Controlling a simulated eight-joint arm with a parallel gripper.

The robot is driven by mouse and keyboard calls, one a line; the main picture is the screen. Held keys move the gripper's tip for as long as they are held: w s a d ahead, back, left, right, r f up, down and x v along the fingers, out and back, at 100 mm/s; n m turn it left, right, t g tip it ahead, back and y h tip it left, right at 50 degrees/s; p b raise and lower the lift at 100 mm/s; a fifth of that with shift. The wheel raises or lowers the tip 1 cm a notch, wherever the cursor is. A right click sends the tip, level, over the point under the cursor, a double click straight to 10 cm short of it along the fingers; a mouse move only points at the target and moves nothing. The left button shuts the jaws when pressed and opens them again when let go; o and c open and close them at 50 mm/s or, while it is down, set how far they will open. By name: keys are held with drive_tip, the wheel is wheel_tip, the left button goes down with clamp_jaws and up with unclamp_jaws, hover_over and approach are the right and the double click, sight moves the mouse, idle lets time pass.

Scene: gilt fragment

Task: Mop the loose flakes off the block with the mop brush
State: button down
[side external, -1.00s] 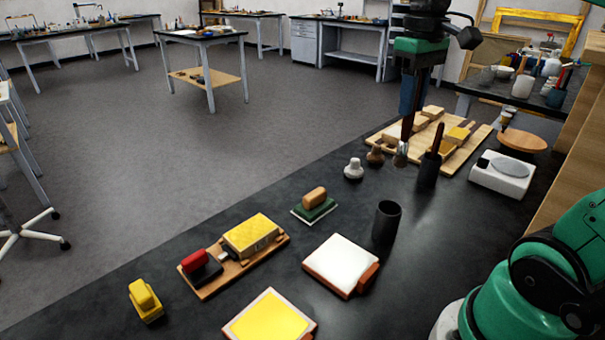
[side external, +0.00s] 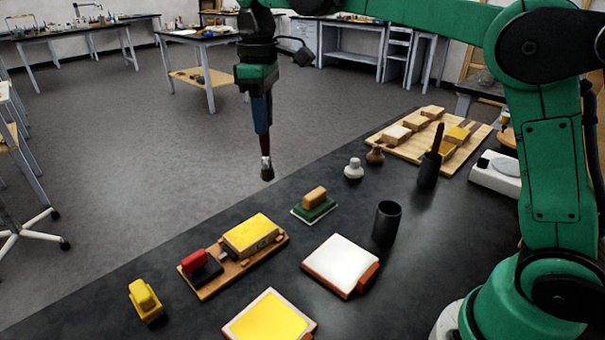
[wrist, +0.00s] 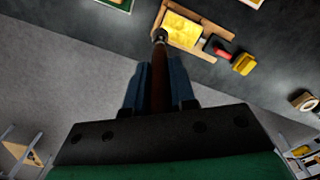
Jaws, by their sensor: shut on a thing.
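My gripper (side external: 262,110) hangs upright, shut on the mop brush (side external: 265,152). The brush has a dark red-brown handle and a small tip pointing down, held in the air above the bench's far edge. In the wrist view my gripper's blue fingers (wrist: 160,92) clasp the handle, and the brush (wrist: 160,65) points towards the yellow-topped block (wrist: 182,28). In the side view the block (side external: 251,232) sits on a wooden board (side external: 212,290), lower left of the brush and apart from it. Loose flakes are too small to make out.
A red-handled tool (side external: 194,261) stands on the board's near end. A yellow tool (side external: 145,300), green pad (side external: 314,205), white-topped tray (side external: 341,262), yellow-topped tray (side external: 270,318) and dark cup (side external: 386,222) surround it. Several blocks lie on a wooden tray (side external: 402,152) farther back.

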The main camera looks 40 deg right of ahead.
drive_tip(key=shift+a+f, duration=0.9)
drive_tip(key=shift+f, duration=3.45)
drive_tip(key=shift+a, duration=3.15)
drive_tip(key=shift+d, duration=3.4)
drive_tip(key=shift+a, duration=3.5)
drive_tip(key=shift+d, duration=3.45)
wheel_tip(320, 180, up, 8)
drive_tip(key=shift+s+n, duration=0.15)
drive_tip(key=shift+n, duration=0.15)
